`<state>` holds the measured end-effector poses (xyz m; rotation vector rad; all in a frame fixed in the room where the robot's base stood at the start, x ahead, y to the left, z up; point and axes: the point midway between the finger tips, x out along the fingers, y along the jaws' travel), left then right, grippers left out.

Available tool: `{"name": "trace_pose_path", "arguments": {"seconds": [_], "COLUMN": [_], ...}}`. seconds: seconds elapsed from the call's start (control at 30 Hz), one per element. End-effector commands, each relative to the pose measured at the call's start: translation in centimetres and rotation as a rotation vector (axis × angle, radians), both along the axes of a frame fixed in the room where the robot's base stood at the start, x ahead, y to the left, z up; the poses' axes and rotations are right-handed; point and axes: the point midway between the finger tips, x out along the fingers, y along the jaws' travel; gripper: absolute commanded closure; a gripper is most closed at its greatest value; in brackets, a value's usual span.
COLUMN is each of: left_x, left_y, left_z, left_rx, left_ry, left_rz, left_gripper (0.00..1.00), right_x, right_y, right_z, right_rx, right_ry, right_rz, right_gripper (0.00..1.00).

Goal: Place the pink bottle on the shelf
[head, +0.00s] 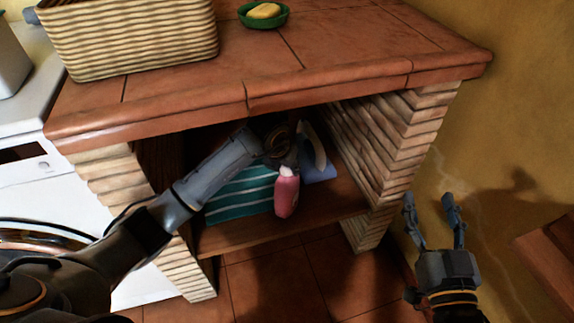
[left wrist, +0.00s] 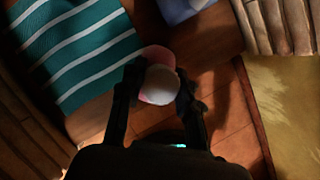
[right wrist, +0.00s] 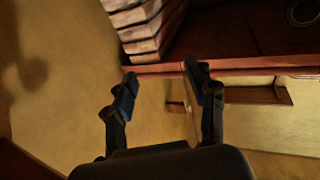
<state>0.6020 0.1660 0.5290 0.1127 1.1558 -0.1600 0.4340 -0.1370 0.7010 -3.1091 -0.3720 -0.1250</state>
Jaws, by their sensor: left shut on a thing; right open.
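The pink bottle (head: 286,194) with a white cap is upright at the front of the wooden shelf (head: 246,235) under the tiled counter. My left gripper (head: 281,152) reaches in under the counter and is shut on the bottle near its top. In the left wrist view the white cap (left wrist: 158,85) sits between the fingers, with a little pink behind it. I cannot tell whether the bottle's base touches the shelf. My right gripper (head: 434,218) is open and empty, to the right of the brick pillar; it also shows in the right wrist view (right wrist: 158,84).
A teal striped cloth (head: 240,196) and an iron (head: 316,152) with blue lie on the shelf beside the bottle. Brick pillars (head: 385,148) flank the opening. A wicker basket (head: 130,38) and a green soap dish (head: 263,16) stand on the countertop.

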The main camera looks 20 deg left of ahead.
Motion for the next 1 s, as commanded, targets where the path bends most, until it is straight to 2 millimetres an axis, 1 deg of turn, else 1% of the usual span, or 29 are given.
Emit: {"name": "trace_pose_path", "arguments": {"seconds": [0.03,0.07,0.1,0.13,0.53,0.7,0.87,1.0], "left_x": [-0.6,-0.6,-0.6,-0.6,-0.3,-0.3,-1.4,-4.8], "left_y": [0.1,0.1,0.1,0.1,0.1,0.1,0.4,1.0], "left_z": [-1.4,-1.4,-1.3,-1.2,-0.4,1.0,3.7,3.5], "left_rx": [0.008,0.008,0.007,0.007,0.004,0.001,0.004,0.008], "left_ry": [0.027,0.027,0.025,0.024,0.013,0.012,0.009,0.014], "left_rz": [0.001,0.001,0.001,0.001,0.002,0.002,0.000,-0.001], "left_gripper": [0.61,0.55,0.46,0.44,0.44,0.44,0.44,0.44], "right_x": [0.0,0.0,0.0,0.0,0.0,-0.3,-1.4,-2.8], "right_y": [0.0,0.0,0.0,0.0,0.0,-0.6,-1.4,-2.1], "right_z": [-0.2,-0.2,-0.2,-0.2,-0.4,-3.1,-6.4,-9.0], "right_rx": [0.000,0.000,0.000,0.000,-0.005,-0.044,-0.090,-0.126], "right_ry": [0.000,0.000,0.001,0.002,0.022,0.168,0.357,0.510], "right_rz": [0.000,0.000,0.000,0.000,-0.001,-0.012,-0.023,-0.033], "right_gripper": [0.44,0.44,0.44,0.44,0.44,0.44,0.44,0.44]}}
